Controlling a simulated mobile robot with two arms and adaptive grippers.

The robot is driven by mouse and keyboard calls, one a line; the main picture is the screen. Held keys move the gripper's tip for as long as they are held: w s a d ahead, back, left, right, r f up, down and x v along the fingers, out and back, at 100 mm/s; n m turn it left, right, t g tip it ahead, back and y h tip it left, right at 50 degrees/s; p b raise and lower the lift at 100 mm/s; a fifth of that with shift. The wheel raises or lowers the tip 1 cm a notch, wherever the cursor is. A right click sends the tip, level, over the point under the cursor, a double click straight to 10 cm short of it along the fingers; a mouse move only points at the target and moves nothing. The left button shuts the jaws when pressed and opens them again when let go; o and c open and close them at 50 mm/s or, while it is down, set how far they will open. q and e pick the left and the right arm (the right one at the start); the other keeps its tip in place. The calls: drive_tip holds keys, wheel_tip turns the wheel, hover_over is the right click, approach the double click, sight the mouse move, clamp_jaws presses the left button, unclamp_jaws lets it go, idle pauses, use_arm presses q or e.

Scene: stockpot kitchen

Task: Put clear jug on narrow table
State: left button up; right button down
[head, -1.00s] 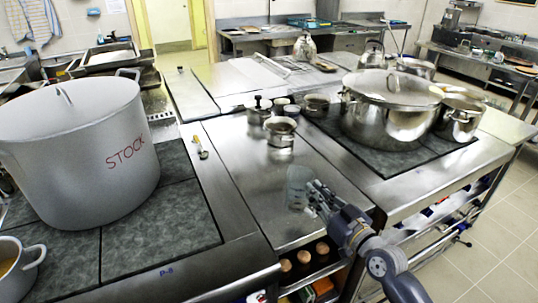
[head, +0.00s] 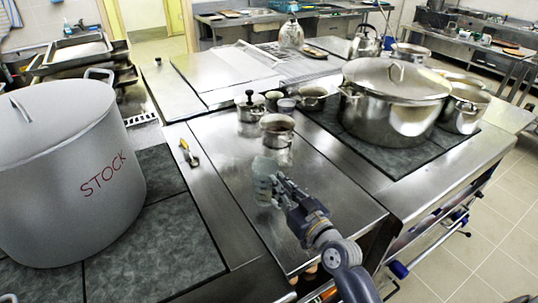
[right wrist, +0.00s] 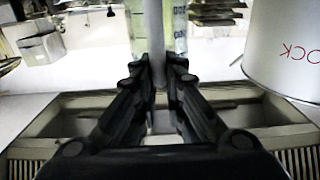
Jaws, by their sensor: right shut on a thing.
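The clear jug (head: 264,178) is a see-through, slightly greenish vessel above a steel counter in the head view. My right gripper (head: 281,190) is shut on its near side. In the right wrist view the jug (right wrist: 180,28) shows at the top with printed marks, and a grey upright bar, perhaps its handle, stands between the fingers of my right gripper (right wrist: 160,75). I cannot tell whether the jug touches the counter. Which surface is the narrow table is not clear; the narrow steel counter (head: 235,205) lies under the jug. My left gripper is not in view.
A large stockpot (head: 65,170) stands at the left, with a yellow-handled utensil (head: 188,153) beside it. A saucepan (head: 277,130) and small pots stand behind the jug. A big lidded pot (head: 395,105) is at the right. The counter's front is clear.

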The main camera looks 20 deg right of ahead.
drive_tip(key=w+d+f+b, duration=0.4)
drive_tip(key=w+d, duration=0.5)
drive_tip(key=d, duration=0.3)
drive_tip(key=shift+w+f, duration=0.4)
drive_tip(key=shift+f, duration=0.1)
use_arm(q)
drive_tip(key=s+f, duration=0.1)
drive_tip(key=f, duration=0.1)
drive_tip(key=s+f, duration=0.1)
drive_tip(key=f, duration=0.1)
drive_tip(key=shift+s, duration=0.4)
use_arm(e)
drive_tip(key=c, duration=1.7)
unclamp_jaws()
drive_tip(key=shift+o, duration=0.2)
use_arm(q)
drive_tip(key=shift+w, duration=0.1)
